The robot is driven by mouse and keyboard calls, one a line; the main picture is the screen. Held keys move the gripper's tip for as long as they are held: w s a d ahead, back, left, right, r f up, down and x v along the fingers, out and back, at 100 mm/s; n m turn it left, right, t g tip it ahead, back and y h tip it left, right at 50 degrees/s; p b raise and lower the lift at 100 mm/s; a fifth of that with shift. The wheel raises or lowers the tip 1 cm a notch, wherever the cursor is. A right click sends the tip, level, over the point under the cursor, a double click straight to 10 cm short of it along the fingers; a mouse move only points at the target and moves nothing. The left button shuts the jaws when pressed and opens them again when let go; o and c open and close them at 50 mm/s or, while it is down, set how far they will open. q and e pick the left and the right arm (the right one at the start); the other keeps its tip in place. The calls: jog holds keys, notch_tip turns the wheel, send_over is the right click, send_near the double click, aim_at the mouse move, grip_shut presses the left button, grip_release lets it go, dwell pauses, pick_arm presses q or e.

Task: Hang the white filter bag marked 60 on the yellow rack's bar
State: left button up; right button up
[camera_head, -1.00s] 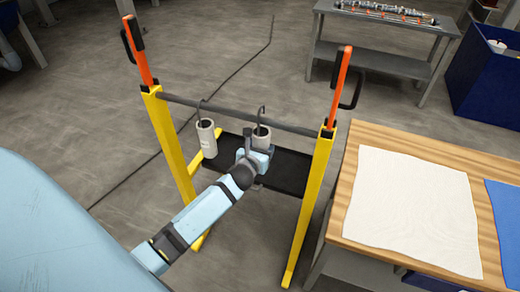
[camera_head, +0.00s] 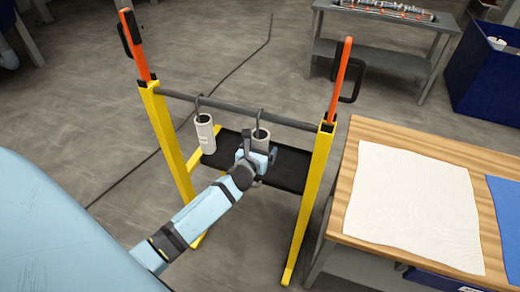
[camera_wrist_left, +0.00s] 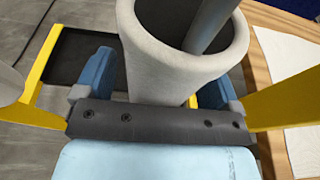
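The yellow rack (camera_head: 167,139) stands ahead of me with a dark grey bar (camera_head: 225,106) across it. A white cylindrical filter bag (camera_head: 261,135) with a dark hook is at the bar's middle; its hook top shows at the bar. My left gripper (camera_head: 258,158) is on this bag below the bar. My right gripper is not in view.
A black tray (camera_head: 289,169) lies low inside the rack. Orange uprights (camera_head: 342,82) with black handles rise at both ends. A wooden table (camera_head: 367,140) with a white cloth (camera_head: 410,205) stands close on the right. A grey bench (camera_head: 379,62) stands behind.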

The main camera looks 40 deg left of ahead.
pick_arm(q)
jog(key=shift+s+d, duration=0.1)
jog(key=shift+s, duration=0.45)
jog(key=v, duration=1.2)
jog(key=shift+s+r+b, duration=0.25)
jog(key=shift+s+b, duration=0.05)
jog(key=shift+b, duration=0.1)
jog(key=shift+d, duration=0.15)
